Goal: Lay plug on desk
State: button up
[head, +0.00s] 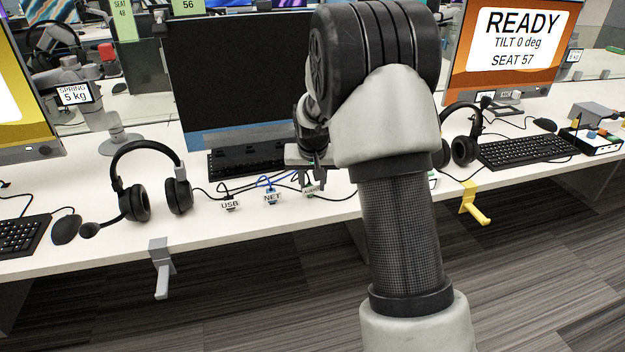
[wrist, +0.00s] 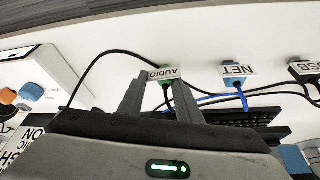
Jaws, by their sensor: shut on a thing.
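The AUDIO plug, with its white label (wrist: 163,73) and a bit of green, sits between the fingertips of my gripper (wrist: 158,92) in the wrist view. My gripper is shut on it. In the head view my gripper (head: 313,182) points down near the front edge of the desk (head: 215,222), and the AUDIO plug (head: 311,191) is partly hidden by the fingers. A black cable runs from the plug. I cannot tell whether the plug touches the desk.
The NET plug (head: 272,197) with a blue cable and the USB plug (head: 230,204) lie to the left. A headset (head: 150,185) stands further left. A dark monitor (head: 235,75) and keyboard (head: 245,160) are behind. A grey hook (head: 161,265) and yellow hook (head: 473,203) hang on the front edge.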

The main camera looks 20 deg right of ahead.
jog(key=o, duration=1.2)
jog(key=shift+r, duration=0.1)
jog(key=p+v, duration=0.3)
jog(key=v, duration=0.4)
jog(key=w+p+v, duration=0.1)
jog(key=p+v, duration=0.2)
jog(key=v, duration=0.5)
jog(key=p+v, duration=0.3)
jog(key=v, duration=0.4)
jog(key=shift+w+d+r, duration=0.1)
jog(key=shift+d+r, duration=0.05)
jog(key=shift+r, duration=0.2)
jog(key=shift+w+d+r, duration=0.1)
jog(key=shift+w+r, duration=0.05)
jog(key=shift+r, duration=0.25)
